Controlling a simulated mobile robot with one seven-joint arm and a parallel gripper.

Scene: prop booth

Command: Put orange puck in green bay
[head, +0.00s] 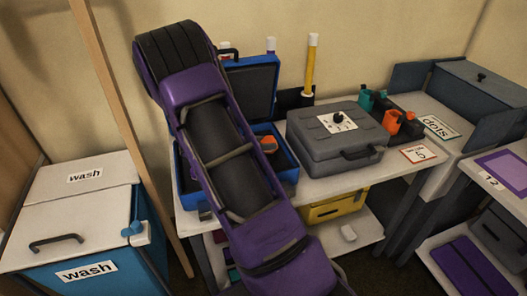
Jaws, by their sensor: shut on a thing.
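A small orange thing (268,143) shows inside the open blue case (289,172) on the table. It is partly hidden, and I cannot tell whether it is the orange puck. My purple arm crosses in front of the case and hides much of its inside. My gripper is not visible; the arm hides whatever is behind it. I cannot make out a green bay for certain in this view.
A grey closed case (335,140) sits right of the blue case, before a yellow post (312,65). Teal (366,99) and orange (392,122) items stand further right. A blue wash bin (105,245) is at left. A yellow case (335,208) sits on the lower shelf.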

